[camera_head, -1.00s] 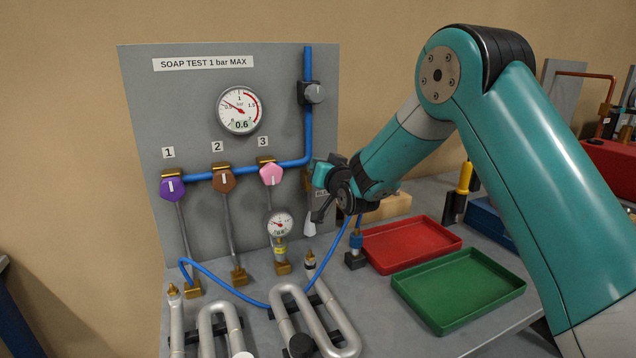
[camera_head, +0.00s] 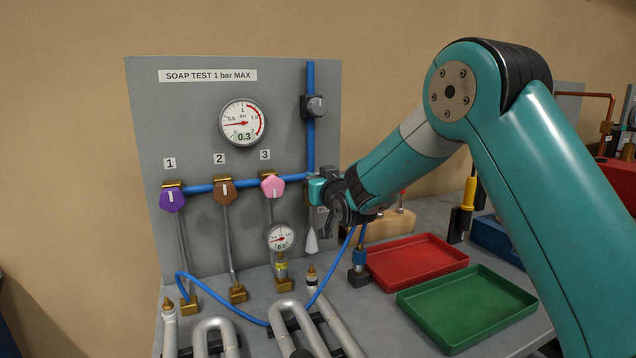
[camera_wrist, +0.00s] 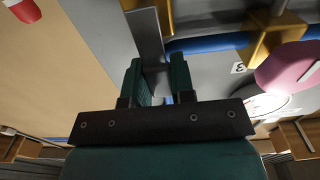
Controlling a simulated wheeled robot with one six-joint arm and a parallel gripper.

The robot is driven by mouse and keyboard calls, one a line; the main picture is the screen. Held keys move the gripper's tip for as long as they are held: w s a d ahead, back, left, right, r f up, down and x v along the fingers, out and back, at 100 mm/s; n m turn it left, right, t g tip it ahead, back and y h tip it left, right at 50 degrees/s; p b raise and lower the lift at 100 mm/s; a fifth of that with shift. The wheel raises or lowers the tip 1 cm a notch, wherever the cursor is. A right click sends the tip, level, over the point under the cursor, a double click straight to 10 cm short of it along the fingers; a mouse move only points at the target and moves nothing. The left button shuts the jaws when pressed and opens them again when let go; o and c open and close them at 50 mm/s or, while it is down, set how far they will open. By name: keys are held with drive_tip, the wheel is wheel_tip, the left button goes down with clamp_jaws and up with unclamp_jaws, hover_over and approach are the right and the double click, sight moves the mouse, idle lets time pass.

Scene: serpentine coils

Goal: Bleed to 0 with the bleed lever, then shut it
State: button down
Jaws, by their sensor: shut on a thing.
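The grey panel (camera_head: 290,90) carries a large gauge (camera_head: 242,123) with a digital reading of 0.3. A small gauge (camera_head: 280,237) lower down seems to read about 0.3 too. My gripper (camera_head: 322,194) is at the panel's right edge, beneath the vertical blue pipe. In the wrist view my gripper (camera_wrist: 157,82) has its two green fingers on either side of a flat grey bar, the bleed lever (camera_wrist: 147,35), and is shut on it. In the head view my gripper hides the lever. A pale cone-shaped nozzle (camera_head: 311,241) hangs just below.
Purple (camera_head: 172,198), brown (camera_head: 224,191) and pink (camera_head: 272,186) knobs sit left of my gripper. Metal coils (camera_head: 215,335) and a blue hose (camera_head: 228,309) lie in front. Red (camera_head: 415,261) and green (camera_head: 470,306) trays are right.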

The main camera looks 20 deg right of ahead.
drive_tip(key=shift+r, duration=0.3)
drive_tip(key=c, duration=1.2)
unclamp_jaws()
drive_tip(key=shift+o, duration=1.2)
drive_tip(key=shift+f, duration=0.1)
drive_tip(key=shift+s+f, duration=0.1)
drive_tip(key=shift+s, duration=0.15)
drive_tip(key=s+d+b, duration=0.1)
drive_tip(key=s+b, duration=0.3)
drive_tip(key=s, duration=1.3)
drive_tip(key=shift+d, duration=0.2)
